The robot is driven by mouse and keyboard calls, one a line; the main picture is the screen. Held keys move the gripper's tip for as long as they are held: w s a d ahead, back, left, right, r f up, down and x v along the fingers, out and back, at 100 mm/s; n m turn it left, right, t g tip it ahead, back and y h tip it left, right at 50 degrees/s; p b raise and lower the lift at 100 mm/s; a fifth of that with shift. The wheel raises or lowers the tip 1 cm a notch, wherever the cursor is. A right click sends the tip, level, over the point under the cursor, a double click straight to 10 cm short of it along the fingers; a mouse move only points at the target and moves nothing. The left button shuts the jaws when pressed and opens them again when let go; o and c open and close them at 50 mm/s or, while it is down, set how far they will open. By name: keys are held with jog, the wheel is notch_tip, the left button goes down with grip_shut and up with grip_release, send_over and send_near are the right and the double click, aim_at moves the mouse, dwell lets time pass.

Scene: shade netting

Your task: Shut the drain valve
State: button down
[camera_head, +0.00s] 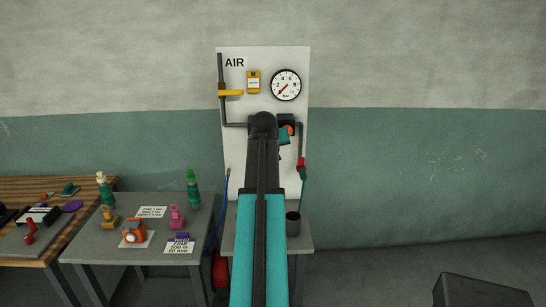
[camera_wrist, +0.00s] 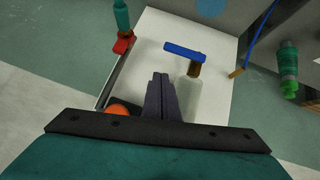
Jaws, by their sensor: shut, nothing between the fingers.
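In the wrist view a blue lever (camera_wrist: 183,53) sits on a small brass body (camera_wrist: 194,70) at the end of a clear bowl (camera_wrist: 189,98); this looks like the drain valve. The lever lies roughly crosswise to the bowl, its free end to the left. My gripper (camera_wrist: 160,78) is shut and empty. Its fingers show left of the bowl, with the lever's free end just above their tips in the picture. I cannot tell the depth gap, and no contact is clear. In the head view my arm hides the valve and bowl.
The white AIR panel (camera_head: 264,60) carries a yellow lever valve (camera_head: 231,93) and a gauge (camera_head: 286,85). An orange knob (camera_wrist: 118,111) and red fitting (camera_wrist: 122,43) are left of my fingers. A blue hose (camera_wrist: 262,28) hangs right. A bench (camera_head: 85,251) with fittings stands left.

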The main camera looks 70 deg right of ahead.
jog(key=shift+s+b+v, duration=0.15)
jog(key=shift+b+v, duration=0.1)
jog(key=shift+v, duration=0.95)
jog(key=shift+s+b+v, duration=0.15)
jog(key=shift+b+v, duration=0.1)
jog(key=shift+v, duration=0.95)
jog(key=shift+d+r, duration=0.1)
jog(key=shift+d, duration=0.05)
